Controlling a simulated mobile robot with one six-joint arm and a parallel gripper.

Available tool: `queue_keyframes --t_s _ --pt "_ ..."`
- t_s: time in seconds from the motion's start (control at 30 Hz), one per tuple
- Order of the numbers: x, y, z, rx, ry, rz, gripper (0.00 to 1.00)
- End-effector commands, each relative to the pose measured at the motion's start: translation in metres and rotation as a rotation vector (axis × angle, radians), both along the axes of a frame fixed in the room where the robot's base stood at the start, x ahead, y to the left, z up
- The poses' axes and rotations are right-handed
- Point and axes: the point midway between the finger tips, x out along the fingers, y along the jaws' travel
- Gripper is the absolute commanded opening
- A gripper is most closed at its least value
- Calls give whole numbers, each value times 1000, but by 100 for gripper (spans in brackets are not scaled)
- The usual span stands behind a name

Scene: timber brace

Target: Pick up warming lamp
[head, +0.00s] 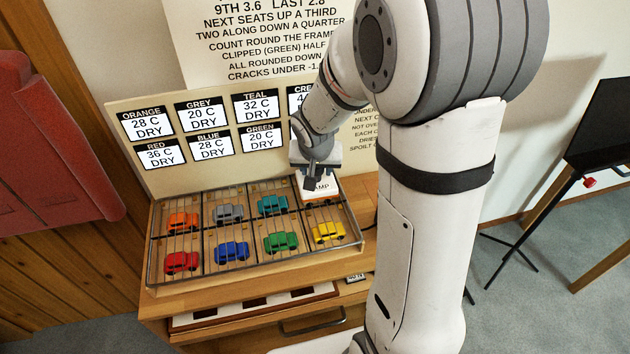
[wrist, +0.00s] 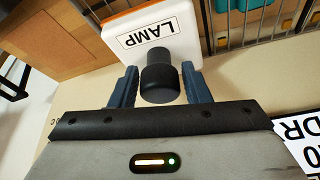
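The warming lamp (head: 321,188) is a white block marked LAMP with an orange edge, at the back right compartment of the car tray in the head view. In the wrist view the lamp (wrist: 118,38) shows its label and a black knob (wrist: 160,82) pointing toward my gripper. My gripper (wrist: 161,76) has its two blue-grey fingers on either side of this knob. Narrow gaps show between fingers and knob, so it looks open. In the head view my gripper (head: 313,178) is right over the lamp, and the fingertips are partly hidden.
The wire-divided tray (head: 155,270) holds several toy cars, with the yellow car (head: 328,232) in front of the lamp. A board (head: 185,165) with drying cards stands behind it. The tray sits on a wooden cabinet (head: 160,306). A black stand (head: 510,250) is at right.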

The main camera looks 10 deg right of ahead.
Motion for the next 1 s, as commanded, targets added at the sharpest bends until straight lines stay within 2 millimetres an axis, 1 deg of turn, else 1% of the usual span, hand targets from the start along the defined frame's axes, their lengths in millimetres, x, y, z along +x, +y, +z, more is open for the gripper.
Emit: queue_keyframes --t_s 0.03,0.07,0.5,0.77,0.87,1.0 --pt "0 0 0 0 0 0 38" --pt "0 0 0 0 0 0 36" --pt "0 -1 1 0 -1 -1 0" --pt "0 -1 3 0 -2 -2 0" --pt "-1 -1 9 1 -3 -2 0" --pt "-1 -2 24 0 -2 -3 0"
